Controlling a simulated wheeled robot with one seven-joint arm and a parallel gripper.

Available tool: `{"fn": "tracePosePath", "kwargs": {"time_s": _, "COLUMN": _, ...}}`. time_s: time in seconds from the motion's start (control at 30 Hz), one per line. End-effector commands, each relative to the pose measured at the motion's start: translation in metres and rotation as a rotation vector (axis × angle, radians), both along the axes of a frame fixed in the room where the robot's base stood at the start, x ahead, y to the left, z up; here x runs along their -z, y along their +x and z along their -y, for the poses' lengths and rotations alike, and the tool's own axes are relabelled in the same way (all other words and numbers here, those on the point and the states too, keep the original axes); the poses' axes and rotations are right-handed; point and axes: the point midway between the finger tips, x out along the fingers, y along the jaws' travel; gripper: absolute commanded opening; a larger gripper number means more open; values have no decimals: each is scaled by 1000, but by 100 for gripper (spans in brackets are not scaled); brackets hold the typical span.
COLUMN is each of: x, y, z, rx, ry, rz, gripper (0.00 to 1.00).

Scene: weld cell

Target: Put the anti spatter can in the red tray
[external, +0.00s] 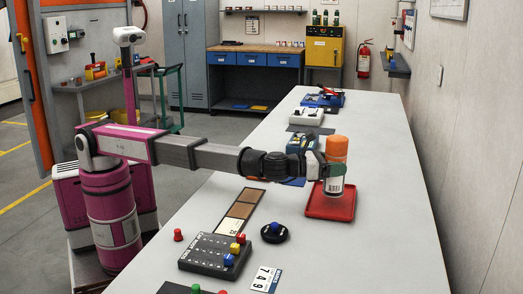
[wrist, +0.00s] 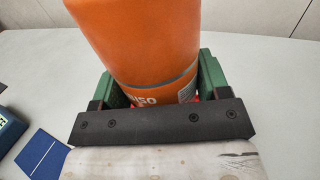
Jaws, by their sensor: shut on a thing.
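The anti spatter can (external: 336,150) is orange on top with a white label low down, and it is upright. My gripper (external: 328,170) is shut on the can around its lower half. In the wrist view the can (wrist: 140,45) stands between the green fingers of my gripper (wrist: 158,80). The red tray (external: 330,207) lies on the long table, directly below the can in the external view. I cannot tell whether the can's bottom touches the tray. In the wrist view only small bits of red show behind the gripper.
On the grey table (external: 400,180) a dark board with colored pegs (external: 215,255), a round black base with a blue knob (external: 274,232) and a number card (external: 265,279) lie nearer the camera. A blue case (external: 301,142) stands behind my gripper. The table's right side is clear.

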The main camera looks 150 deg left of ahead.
Motion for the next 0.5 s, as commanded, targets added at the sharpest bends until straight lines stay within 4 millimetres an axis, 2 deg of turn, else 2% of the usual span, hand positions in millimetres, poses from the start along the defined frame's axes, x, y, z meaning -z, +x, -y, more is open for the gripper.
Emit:
{"fn": "tracePosePath", "kwargs": {"time_s": 0.1, "x": 18, "y": 0, "z": 0, "rx": 1, "ry": -1, "rz": -1, "gripper": 36}}
{"fn": "tracePosePath", "kwargs": {"time_s": 0.2, "x": 26, "y": 0, "z": 0, "rx": 1, "ry": 0, "rz": -1, "gripper": 36}}
{"fn": "tracePosePath", "kwargs": {"time_s": 0.5, "x": 28, "y": 0, "z": 0, "rx": 1, "ry": 0, "rz": 0, "gripper": 36}}
